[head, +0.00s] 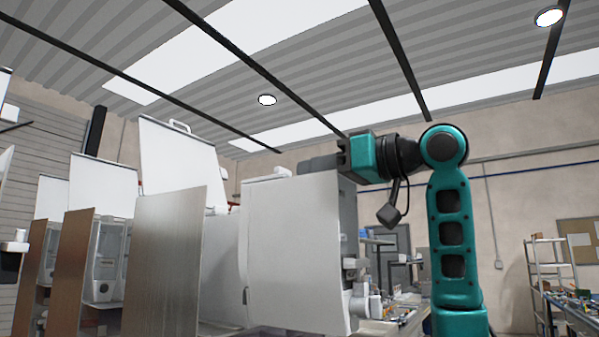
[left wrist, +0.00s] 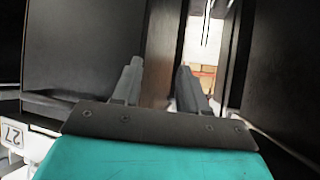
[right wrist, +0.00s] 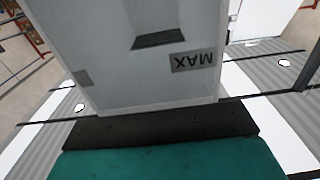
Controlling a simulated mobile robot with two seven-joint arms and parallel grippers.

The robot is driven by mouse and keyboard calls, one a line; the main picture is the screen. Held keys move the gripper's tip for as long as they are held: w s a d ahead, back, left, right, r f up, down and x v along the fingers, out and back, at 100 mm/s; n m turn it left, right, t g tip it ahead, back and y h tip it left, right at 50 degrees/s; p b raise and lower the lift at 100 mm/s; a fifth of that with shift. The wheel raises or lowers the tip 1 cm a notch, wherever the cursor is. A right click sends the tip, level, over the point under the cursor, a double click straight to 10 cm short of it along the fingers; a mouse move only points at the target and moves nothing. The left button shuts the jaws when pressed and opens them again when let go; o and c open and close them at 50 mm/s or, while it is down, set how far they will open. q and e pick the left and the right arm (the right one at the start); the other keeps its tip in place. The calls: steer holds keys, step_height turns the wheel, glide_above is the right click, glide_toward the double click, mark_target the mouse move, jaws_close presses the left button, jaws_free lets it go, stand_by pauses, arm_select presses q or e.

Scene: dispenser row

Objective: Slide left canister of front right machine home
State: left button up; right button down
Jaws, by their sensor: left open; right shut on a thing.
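My right gripper (head: 318,164) comes in from the right at the top of a large white-fronted box (head: 293,255) in the head view. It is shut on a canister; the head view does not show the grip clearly. In the right wrist view the pale canister (right wrist: 150,65) fills the middle, with an upside-down MAX label and a dark slot. The fingertips are hidden there. My left gripper (left wrist: 158,85) is open and empty in the left wrist view, among dark panels. It is not in the head view. The canister's seat is not visible.
A row of dispenser machines with brown side panels (head: 170,265) and raised white lids (head: 178,158) stands at the left. Dark upright panels (left wrist: 85,50) stand close to the left gripper. A shelf rack (head: 552,270) and a cluttered bench stand far right.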

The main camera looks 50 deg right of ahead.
steer(key=shift+w+a+f, duration=0.1)
steer(key=shift+w, duration=1.55)
steer(key=shift+s, duration=0.4)
steer(key=shift+w, duration=0.1)
steer(key=shift+w+a+p, duration=0.2)
steer(key=shift+w+p, duration=0.3)
steer(key=shift+w, duration=1.85)
steer(key=shift+w+a, duration=0.1)
steer(key=shift+w, duration=1.05)
steer(key=w, duration=0.8)
steer(key=shift+a+f, duration=0.2)
steer(key=shift+a, duration=0.15)
